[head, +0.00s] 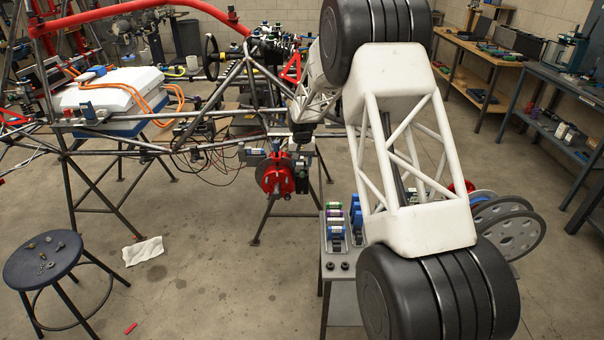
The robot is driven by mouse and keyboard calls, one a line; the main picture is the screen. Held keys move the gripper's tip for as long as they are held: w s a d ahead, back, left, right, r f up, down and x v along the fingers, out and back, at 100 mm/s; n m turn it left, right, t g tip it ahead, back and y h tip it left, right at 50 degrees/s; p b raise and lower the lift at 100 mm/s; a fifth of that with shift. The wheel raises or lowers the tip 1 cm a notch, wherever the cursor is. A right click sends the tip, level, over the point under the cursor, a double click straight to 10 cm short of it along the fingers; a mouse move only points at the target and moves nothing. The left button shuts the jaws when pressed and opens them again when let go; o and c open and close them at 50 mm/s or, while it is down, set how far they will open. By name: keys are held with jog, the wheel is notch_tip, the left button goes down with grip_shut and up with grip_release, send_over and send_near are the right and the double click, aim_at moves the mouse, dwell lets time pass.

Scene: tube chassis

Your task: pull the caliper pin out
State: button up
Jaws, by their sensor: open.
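The brake assembly with a red disc-like part (274,174) hangs below the lower rail of the tube chassis (120,145), near the middle of the head view. Dark and metal blocks sit against its right side. The caliper pin is too small to make out. My white arm comes in from the right and reaches over to this spot. My gripper (302,148) is at its far end, small and dark, just above and to the right of the red part. It is open; its fingertips are hard to separate from the blocks, and I cannot tell whether they touch anything.
A small metal cart (334,268) with coloured parts stands partly behind my arm. Grey wheels (508,232) stand at the right. A stool (44,258) with small hardware is at the lower left. A white cloth (143,251) lies on the floor. Floor below the brake assembly is mostly clear.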

aim_at(302, 173)
jog(key=shift+f, duration=2.65)
grip_shut()
